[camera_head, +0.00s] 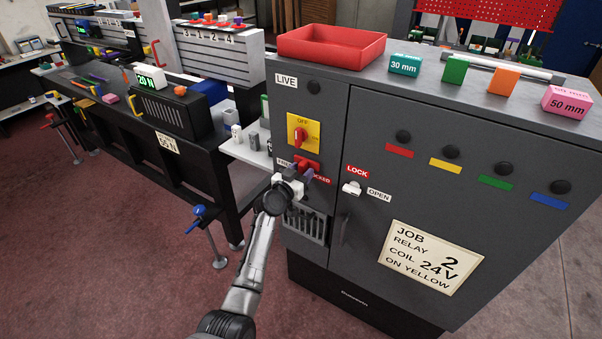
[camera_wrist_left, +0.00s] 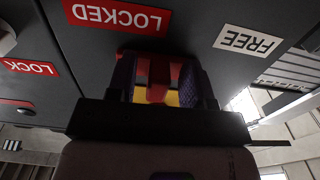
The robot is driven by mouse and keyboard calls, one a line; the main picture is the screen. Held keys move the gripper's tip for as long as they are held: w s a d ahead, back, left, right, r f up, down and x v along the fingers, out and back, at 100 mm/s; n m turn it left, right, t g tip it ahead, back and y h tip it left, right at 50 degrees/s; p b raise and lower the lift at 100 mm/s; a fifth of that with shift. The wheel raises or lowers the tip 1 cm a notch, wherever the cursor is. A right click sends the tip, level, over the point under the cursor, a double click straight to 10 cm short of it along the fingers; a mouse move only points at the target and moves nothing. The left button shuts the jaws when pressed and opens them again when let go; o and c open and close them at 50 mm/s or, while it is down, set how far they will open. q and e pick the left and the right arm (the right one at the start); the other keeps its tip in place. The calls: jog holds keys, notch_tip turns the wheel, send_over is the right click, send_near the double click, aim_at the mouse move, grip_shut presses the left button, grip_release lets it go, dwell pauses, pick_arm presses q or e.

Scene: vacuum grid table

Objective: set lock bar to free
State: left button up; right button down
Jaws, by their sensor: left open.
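The red lock bar (camera_head: 306,163) is on the front of the grey cabinet, below the yellow switch plate. The FREE label (camera_head: 284,163) is to its left and the LOCKED label (camera_head: 320,181) to its lower right. My left gripper (camera_head: 299,174) is open at the bar, with its fingers pointing at the panel. In the left wrist view the red bar (camera_wrist_left: 157,82) shows between the two dark purple fingers. The fingers partly hide the bar, and I cannot tell whether they touch it or exactly which way it points. My right gripper is not in view.
A yellow plate with a red OFF switch (camera_head: 298,134) is just above. A white LOCK/OPEN latch (camera_head: 351,188) and a vertical door handle (camera_head: 344,229) are to the right. A vent (camera_head: 306,225) is below. A black workbench (camera_head: 170,170) stands at left.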

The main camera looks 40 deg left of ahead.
pick_arm(q)
jog(key=shift+c, duration=0.3)
grip_shut()
jog(key=a+b, duration=0.1)
jog(key=a, duration=0.1)
jog(key=a+b, duration=0.2)
jog(key=a, duration=0.1)
jog(key=shift+s+a, duration=0.3)
jog(key=shift+s, duration=0.05)
